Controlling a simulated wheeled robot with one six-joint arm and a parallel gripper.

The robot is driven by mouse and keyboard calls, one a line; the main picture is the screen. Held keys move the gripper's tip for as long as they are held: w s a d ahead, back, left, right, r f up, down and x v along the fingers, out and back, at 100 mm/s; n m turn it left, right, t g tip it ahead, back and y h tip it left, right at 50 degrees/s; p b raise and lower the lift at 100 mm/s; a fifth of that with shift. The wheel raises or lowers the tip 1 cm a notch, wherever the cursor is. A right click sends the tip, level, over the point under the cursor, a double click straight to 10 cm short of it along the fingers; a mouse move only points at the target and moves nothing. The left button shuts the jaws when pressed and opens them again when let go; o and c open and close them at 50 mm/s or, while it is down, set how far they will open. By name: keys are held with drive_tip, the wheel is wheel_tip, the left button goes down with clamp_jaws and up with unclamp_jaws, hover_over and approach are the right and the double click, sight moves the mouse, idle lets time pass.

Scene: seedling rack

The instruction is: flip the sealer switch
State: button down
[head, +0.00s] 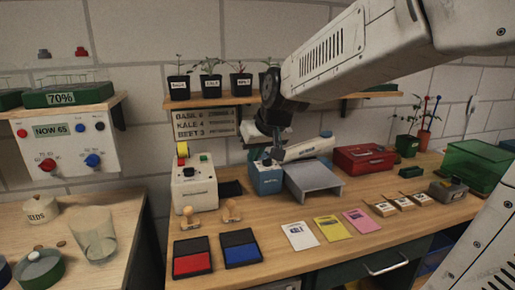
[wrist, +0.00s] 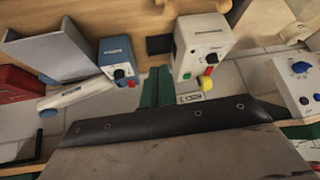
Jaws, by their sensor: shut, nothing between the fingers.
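The sealer appears as a blue box (head: 265,180) with a dark knob, beside a grey sloping tray (head: 315,181) and a long white arm (head: 308,148). In the wrist view the blue box (wrist: 115,56) is left of centre, with a small red switch (wrist: 131,84) near its knob. Which way the switch is set I cannot tell. My gripper (head: 278,153) hangs just above and behind the blue box in the head view. In the wrist view its dark green fingers (wrist: 156,85) are together and empty, right of the switch and apart from it.
A white device (head: 195,190) with buttons and a yellow roll stands left of the blue box. A red box (head: 363,158) stands right of the tray. Potted seedlings stand on the shelf (head: 215,101) above. Stamps, ink pads and seed packets lie on the front of the bench.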

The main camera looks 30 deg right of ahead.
drive_tip(key=w+d+m+t+h, duration=0.2)
drive_tip(key=w+d+t+h, duration=0.1)
drive_tip(key=w+d, duration=1)
drive_tip(key=w, duration=0.4)
drive_tip(key=shift+d+f+t, duration=0.3)
drive_tip(key=shift+d+f, duration=0.05)
